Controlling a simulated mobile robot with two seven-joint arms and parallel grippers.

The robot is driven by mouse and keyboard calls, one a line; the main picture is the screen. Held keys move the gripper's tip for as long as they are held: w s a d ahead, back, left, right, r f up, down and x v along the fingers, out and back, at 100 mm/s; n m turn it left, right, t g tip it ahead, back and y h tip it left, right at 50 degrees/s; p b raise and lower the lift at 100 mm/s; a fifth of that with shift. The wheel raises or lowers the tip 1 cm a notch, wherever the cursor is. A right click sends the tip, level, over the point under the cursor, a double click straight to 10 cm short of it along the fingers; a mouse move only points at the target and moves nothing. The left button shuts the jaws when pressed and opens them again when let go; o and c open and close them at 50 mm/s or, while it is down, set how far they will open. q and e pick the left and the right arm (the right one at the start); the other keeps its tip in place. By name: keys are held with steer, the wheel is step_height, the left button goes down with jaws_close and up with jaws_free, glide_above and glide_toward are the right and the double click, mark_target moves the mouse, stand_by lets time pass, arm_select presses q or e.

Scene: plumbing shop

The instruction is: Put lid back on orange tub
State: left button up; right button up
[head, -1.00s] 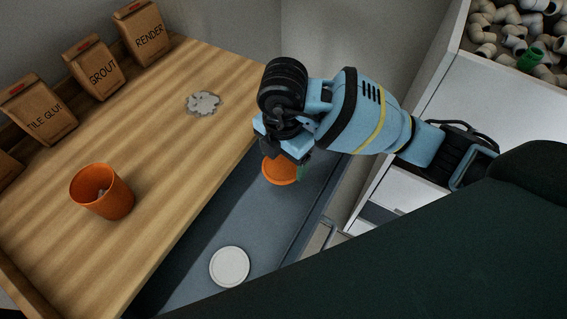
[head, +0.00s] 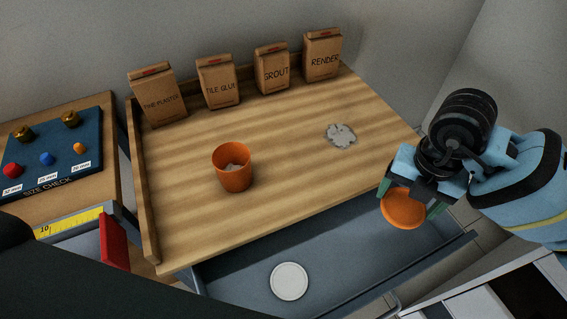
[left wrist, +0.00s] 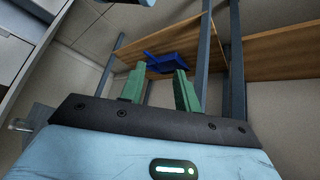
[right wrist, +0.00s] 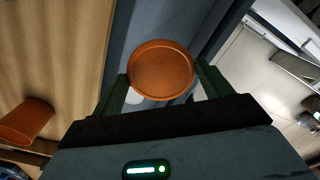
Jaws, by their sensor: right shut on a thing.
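The orange tub (head: 234,170) stands upright and open on the wooden bench, with something pale inside. It also shows on its side of the right wrist view (right wrist: 24,121), at the left. My right gripper (head: 408,197) is shut on the round orange lid (head: 403,210), to the right of the tub and beyond the bench's front edge. The lid lies between the green fingers in the right wrist view (right wrist: 161,70). My left gripper (left wrist: 160,88) is open and empty, with its fingers apart below the bench level; it does not show in the head view.
A white round lid (head: 289,281) lies in the grey tray (head: 240,284) along the bench front. Paper bags (head: 217,82) line the bench back. A grey splotch (head: 341,135) lies right of the tub. A size check board (head: 50,150) is at the left. Bench (head: 300,170) around the tub is clear.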

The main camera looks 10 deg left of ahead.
steer(key=n, duration=0.2)
steer(key=r+n, duration=0.1)
steer(key=n, duration=0.1)
steer(key=shift+s+d, duration=0.1)
steer(key=shift+d, duration=0.25)
steer(key=n, duration=0.2)
steer(key=r+n, duration=0.1)
steer(key=n, duration=0.1)
steer(key=d+n+b, duration=0.1)
steer(key=n, duration=0.1)
steer(key=shift+s+r, duration=0.15)
steer(key=shift+s, duration=0.15)
steer(key=n, duration=0.2)
steer(key=r+n, duration=0.1)
steer(key=n, duration=0.1)
steer(key=shift+s+d, duration=0.3)
steer(key=n, duration=0.4)
steer(key=s+d+r+n+b, duration=0.1)
steer(key=n, duration=0.1)
arm_select(q)
step_height(320, 180, down, 3)
steer(key=shift+w+b, duration=0.15)
steer(key=shift+b, duration=0.65)
arm_select(e)
steer(key=s+d+r+n, duration=0.2)
steer(key=s+d+n, duration=0.1)
steer(key=n, duration=1.6)
steer(key=shift+s+d+r, duration=0.15)
steer(key=shift+s+r, duration=0.15)
steer(key=shift+s, duration=0.6)
